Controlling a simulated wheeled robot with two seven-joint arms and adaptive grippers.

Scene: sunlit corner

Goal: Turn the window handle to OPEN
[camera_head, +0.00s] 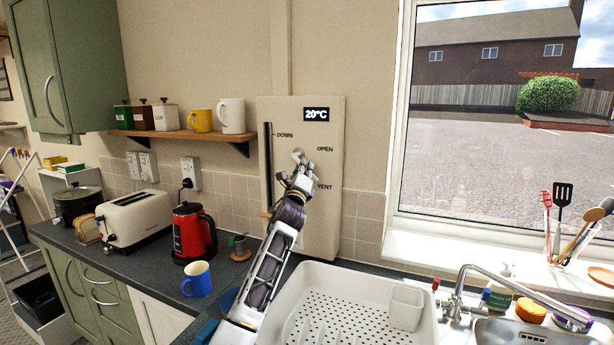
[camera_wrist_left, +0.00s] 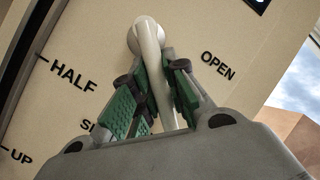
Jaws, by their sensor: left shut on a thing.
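The window handle (camera_wrist_left: 150,60) is a pale lever on a round pivot. It is mounted on a cream panel (camera_head: 325,225) on the wall left of the window. My left gripper (camera_wrist_left: 155,95) is shut on the lever, with green pads on both sides. In the head view the handle's pivot end (camera_head: 298,154) shows just above the gripper (camera_head: 301,176). The VENT label (camera_head: 324,187) is right of the gripper. The lever's lower end is hidden.
A dark vertical slot (camera_head: 267,150) is on the panel's left side. A shelf (camera_head: 170,135) with mugs and canisters is farther left. A red kettle (camera_head: 192,235), blue mug (camera_head: 197,278) and white dish rack (camera_head: 350,285) stand below. A tap (camera_head: 456,292) is at right.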

